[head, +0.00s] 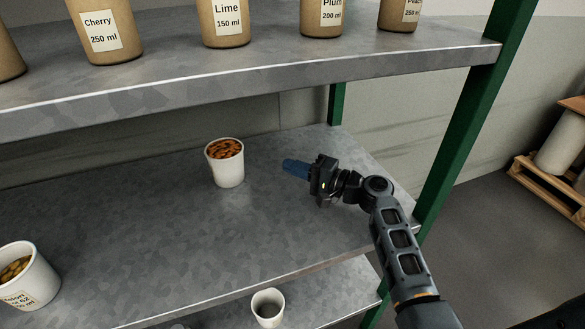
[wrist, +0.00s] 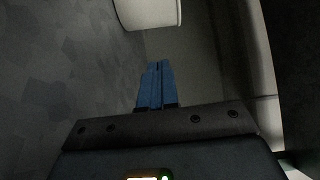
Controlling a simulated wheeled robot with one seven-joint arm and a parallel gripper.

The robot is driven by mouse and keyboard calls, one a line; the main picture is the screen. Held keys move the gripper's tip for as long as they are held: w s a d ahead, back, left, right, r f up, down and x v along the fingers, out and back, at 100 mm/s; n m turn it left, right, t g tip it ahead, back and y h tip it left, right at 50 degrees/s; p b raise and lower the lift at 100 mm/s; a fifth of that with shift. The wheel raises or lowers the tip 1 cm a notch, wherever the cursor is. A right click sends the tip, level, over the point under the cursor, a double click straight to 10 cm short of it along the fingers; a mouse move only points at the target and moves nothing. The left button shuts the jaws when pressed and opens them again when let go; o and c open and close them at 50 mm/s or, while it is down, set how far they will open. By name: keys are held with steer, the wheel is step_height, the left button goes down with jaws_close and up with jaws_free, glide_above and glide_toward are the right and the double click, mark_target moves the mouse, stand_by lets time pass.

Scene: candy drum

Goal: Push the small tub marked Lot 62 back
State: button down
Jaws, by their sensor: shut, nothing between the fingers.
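A small white tub (head: 25,280) with orange-brown pieces stands at the left front of the middle shelf. It is cut by the picture's left edge, and its partly readable label seems to include "62". Another white tub (head: 229,172) with orange-brown pieces stands upright farther back, with no label showing. My gripper (head: 287,168) is to the right of this second tub, apart from it, its blue fingers shut and empty and pointing left. In the wrist view, the shut fingers (wrist: 157,68) point toward the base of a white tub (wrist: 148,9), a gap between them.
The grey metal middle shelf (head: 150,225) is bare between the two tubs. The upper shelf (head: 250,75) holds several brown labelled tubs. A white cup (head: 268,308) stands on the lower shelf. A green post (head: 470,110) rises at the right, near my arm.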

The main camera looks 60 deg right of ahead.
mark_target(241, 162)
steer(key=w, duration=0.7)
steer(key=shift+a+r, duration=0.1)
steer(key=shift+a, duration=0.3)
steer(key=shift+w+a+p, duration=0.2)
steer(key=shift+w+a, duration=0.15)
steer(key=shift+a, duration=0.2)
steer(key=shift+w+a+p, duration=0.2)
steer(key=shift+w+a, duration=0.1)
steer(key=shift+a, duration=0.2)
steer(key=shift+w+a, duration=0.45)
steer(key=shift+a, duration=0.1)
steer(key=shift+w+a+f+b, duration=0.2)
steer(key=shift+w+a+b, duration=0.15)
steer(key=shift+w+a, duration=0.25)
steer(key=shift+w+a+r, duration=0.1)
steer(key=shift+w+a, duration=0.05)
steer(key=shift+a, duration=0.2)
steer(key=shift+d, duration=0.1)
